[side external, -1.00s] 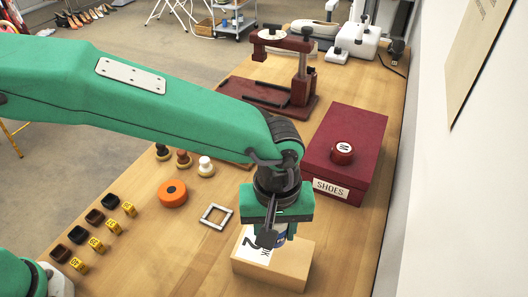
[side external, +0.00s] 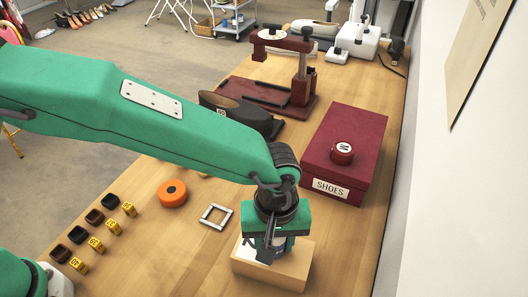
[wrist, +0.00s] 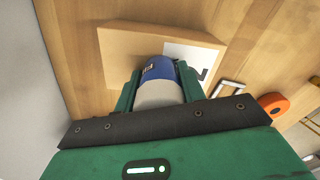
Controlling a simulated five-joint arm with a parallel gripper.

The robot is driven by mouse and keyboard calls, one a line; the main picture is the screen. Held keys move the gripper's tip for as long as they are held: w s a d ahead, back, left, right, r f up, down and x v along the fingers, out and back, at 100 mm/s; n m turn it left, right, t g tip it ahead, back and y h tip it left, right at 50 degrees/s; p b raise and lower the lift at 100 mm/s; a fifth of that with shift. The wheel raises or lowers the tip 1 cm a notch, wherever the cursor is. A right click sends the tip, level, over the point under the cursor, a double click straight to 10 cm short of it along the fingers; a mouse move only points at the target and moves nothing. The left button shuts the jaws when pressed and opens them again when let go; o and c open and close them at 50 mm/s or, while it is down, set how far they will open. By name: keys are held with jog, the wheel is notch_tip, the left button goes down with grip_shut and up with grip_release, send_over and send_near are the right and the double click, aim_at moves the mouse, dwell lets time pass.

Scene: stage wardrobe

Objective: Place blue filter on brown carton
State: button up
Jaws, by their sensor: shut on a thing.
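The brown carton (side external: 275,273) is a low tan box with a white label near the front of the table. It also shows in the wrist view (wrist: 122,46). My gripper (side external: 274,244) points down directly over the carton. In the wrist view its fingers (wrist: 158,88) are shut on the blue filter (wrist: 157,68), a round piece with a blue side and a pale grey face. In the side view only a small part of the filter shows between the fingers. I cannot tell whether its underside touches the carton top.
A dark red shoe box (side external: 340,175) with a red round piece (side external: 342,153) on it stands behind the carton. A square metal frame (side external: 215,216) and an orange ring (side external: 173,193) lie to the left. Small dark trays and yellow tags are further left. A wall is at right.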

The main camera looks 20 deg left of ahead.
jog(key=o, duration=1)
jog(key=shift+r, duration=0.1)
notch_tip(320, 180, up, 12)
jog(key=shift+r, duration=0.1)
dwell(0.4)
